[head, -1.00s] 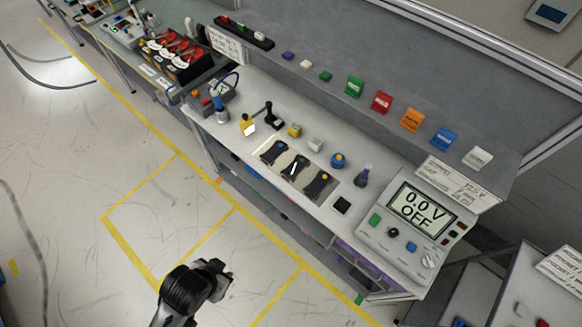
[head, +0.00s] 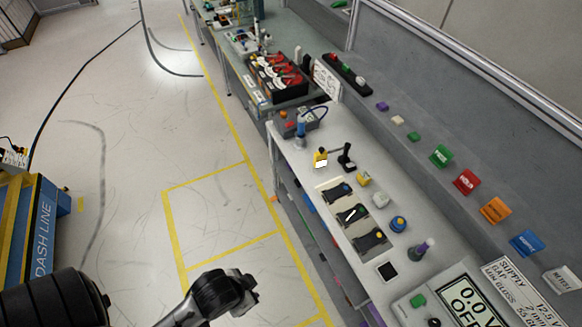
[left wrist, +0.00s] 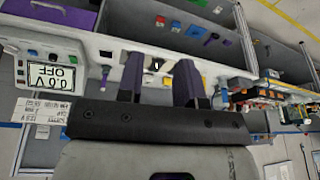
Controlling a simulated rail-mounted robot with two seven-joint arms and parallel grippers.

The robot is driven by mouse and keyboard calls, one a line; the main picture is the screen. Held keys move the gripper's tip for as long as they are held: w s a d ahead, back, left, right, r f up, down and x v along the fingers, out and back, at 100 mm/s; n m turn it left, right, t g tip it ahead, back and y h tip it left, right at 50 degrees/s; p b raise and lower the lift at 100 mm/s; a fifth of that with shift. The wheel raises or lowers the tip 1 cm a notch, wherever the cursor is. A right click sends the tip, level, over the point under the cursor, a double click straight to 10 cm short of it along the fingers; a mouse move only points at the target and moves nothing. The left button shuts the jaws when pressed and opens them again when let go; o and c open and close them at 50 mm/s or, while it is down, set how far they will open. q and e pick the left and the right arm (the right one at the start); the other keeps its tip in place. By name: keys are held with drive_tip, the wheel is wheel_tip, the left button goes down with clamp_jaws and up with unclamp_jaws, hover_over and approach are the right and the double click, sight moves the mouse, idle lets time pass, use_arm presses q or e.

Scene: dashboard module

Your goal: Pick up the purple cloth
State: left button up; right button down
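I cannot make out a purple cloth for certain. In the left wrist view, which is upside down, a small purple piece (left wrist: 211,39) shows at the grey shelving under the bench, and a purple bin (left wrist: 65,13) shows at top left. My left gripper (left wrist: 160,65) has its two dark fingers apart with nothing visible between them. It faces the bench, and the purple piece lies beyond its right finger in the picture. In the head view a dark arm of mine is at the bottom, with its gripper not clear. My right gripper is not seen.
The white bench (head: 311,180) carries switches, knobs and a meter (head: 460,305). A small purple block (head: 382,106) sits on the grey ledge behind, beside coloured labels. A blue cart (head: 50,210) stands at left. The floor between cart and bench is clear.

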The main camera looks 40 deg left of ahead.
use_arm(q)
drive_tip(key=o, duration=1.1)
drive_tip(key=shift+a, duration=0.1)
